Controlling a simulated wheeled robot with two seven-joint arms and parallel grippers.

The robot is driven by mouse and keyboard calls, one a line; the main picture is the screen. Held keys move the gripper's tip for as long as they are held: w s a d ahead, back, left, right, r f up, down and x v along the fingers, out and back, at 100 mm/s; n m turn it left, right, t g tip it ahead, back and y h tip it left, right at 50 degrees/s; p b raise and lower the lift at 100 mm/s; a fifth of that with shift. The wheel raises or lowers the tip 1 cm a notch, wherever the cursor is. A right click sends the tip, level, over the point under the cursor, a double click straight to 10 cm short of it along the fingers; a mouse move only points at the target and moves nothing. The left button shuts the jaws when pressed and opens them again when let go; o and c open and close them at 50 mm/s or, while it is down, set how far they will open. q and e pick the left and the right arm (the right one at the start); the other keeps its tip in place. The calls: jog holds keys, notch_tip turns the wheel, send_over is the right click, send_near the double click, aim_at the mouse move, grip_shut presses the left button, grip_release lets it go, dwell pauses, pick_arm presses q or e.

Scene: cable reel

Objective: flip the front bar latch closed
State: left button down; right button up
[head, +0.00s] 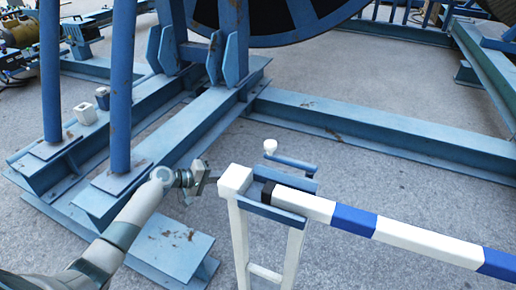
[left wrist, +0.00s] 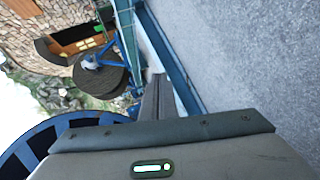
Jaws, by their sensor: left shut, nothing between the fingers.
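A striped bar (head: 352,218), white and blue with a black end, rests in a blue bracket (head: 272,211) on a white post stand (head: 236,181). Behind the bar end is a blue latch arm (head: 293,163) with a white knob (head: 270,146) at its left end, standing above the bracket. It is not lying across the bar. My left gripper (head: 210,178) is just left of the post top, shut and empty, apart from the latch. In the left wrist view its shut fingers (left wrist: 156,97) show, with no latch visible. My right gripper is not in view.
Blue steel frame beams (head: 370,134) and uprights (head: 122,80) stand behind and left of my arm. A large reel (head: 275,20) is at the back. A blue footplate (head: 170,247) lies below my left arm. Grey floor (head: 400,190) is clear beyond the bar.

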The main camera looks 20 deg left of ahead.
pick_arm(q)
jog(key=s+d+r+m+h+b, duration=0.1)
jog(key=r+h+b, duration=0.1)
jog(key=r, duration=0.6)
jog(key=s+d+r+m+g+h+b, duration=0.1)
jog(key=s+r+m+h+b, duration=0.1)
jog(key=r, duration=0.5)
jog(key=s+d+r+m+g+h+b, duration=0.1)
jog(key=r+h, duration=0.3)
jog(key=r, duration=0.4)
jog(key=shift+s+d+r+m+b, duration=0.3)
jog(key=shift+s+d+r+b, duration=0.05)
jog(key=shift+s+b, duration=0.1)
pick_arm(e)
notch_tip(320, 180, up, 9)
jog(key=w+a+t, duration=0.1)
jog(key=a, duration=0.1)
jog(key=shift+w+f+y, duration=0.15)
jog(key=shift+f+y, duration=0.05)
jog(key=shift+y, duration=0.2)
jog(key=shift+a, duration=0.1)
